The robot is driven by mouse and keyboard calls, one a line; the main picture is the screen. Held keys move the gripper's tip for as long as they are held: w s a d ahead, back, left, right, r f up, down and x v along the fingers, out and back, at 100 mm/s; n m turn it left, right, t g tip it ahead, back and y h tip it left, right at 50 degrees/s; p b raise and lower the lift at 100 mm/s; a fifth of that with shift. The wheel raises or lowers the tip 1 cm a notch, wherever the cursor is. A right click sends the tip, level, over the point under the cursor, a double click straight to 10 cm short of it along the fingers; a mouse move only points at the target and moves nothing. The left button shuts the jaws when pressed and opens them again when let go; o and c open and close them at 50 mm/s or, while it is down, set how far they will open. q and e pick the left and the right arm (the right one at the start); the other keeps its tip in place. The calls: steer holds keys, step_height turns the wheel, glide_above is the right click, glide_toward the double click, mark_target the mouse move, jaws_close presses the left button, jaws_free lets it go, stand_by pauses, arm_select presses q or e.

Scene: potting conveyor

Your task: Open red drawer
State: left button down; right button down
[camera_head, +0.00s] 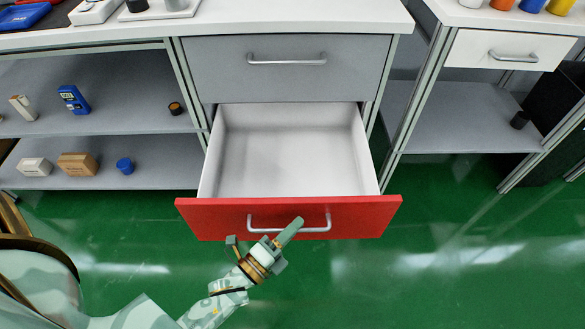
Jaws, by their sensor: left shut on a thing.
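The red drawer (350,215) stands pulled out from the cabinet, and its white inside (285,150) looks empty. Its silver handle (318,229) is on the red front. My left gripper (280,240) is at this handle and shut on it; the fingers hide part of the bar, so the exact contact is hard to see. My right gripper is not in view.
A grey drawer (290,68) above is shut. Open shelves on the left hold small boxes and a blue can (125,166). A white drawer (510,50) is at the right. The green floor (440,250) right of the red drawer is clear.

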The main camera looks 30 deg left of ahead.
arm_select(q)
steer(key=shift+f, duration=0.1)
steer(key=c, duration=1.5)
jaws_free()
